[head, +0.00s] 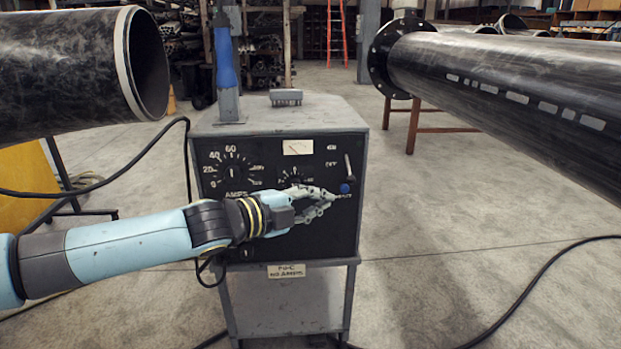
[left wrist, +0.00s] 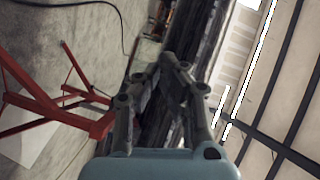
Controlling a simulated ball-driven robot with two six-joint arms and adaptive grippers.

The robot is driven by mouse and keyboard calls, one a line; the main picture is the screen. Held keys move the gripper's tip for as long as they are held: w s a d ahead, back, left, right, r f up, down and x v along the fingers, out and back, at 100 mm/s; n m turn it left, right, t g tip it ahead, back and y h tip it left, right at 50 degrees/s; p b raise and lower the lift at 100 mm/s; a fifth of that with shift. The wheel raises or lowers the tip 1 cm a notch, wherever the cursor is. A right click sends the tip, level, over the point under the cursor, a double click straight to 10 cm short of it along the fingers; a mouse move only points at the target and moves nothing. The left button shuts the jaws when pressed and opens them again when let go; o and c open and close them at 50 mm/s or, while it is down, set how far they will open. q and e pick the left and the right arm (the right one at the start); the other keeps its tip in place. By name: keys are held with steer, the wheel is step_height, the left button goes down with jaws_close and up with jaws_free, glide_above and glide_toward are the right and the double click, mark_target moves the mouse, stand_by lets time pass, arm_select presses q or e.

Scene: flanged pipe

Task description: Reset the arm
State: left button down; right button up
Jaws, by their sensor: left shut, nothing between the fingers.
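My left arm reaches in from the left in the head view. Its left gripper (head: 330,198) is shut and empty, in front of the black front panel of a grey welding machine (head: 330,110). The fingertips overlap the panel just below a blue knob (head: 345,188); I cannot tell whether they touch it. The gripper hides part of the panel's lower middle. In the left wrist view the shut left gripper (left wrist: 172,62) points towards a dark pipe. My right gripper is not in view.
A black pipe with a pale rim (head: 123,60) is at the upper left. A long flanged pipe (head: 500,75) runs along the right, near a red-brown stand (head: 412,125). A black cable (head: 540,275) lies on the floor at right.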

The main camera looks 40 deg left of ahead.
arm_select(q)
steer(key=shift+p+v, duration=0.85)
steer(key=shift+p, duration=0.9)
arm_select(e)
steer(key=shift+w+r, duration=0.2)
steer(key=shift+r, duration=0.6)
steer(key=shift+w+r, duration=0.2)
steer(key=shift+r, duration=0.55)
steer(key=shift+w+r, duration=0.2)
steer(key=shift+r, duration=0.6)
arm_select(q)
steer(key=shift+d+f, duration=0.15)
steer(key=shift+f, duration=0.05)
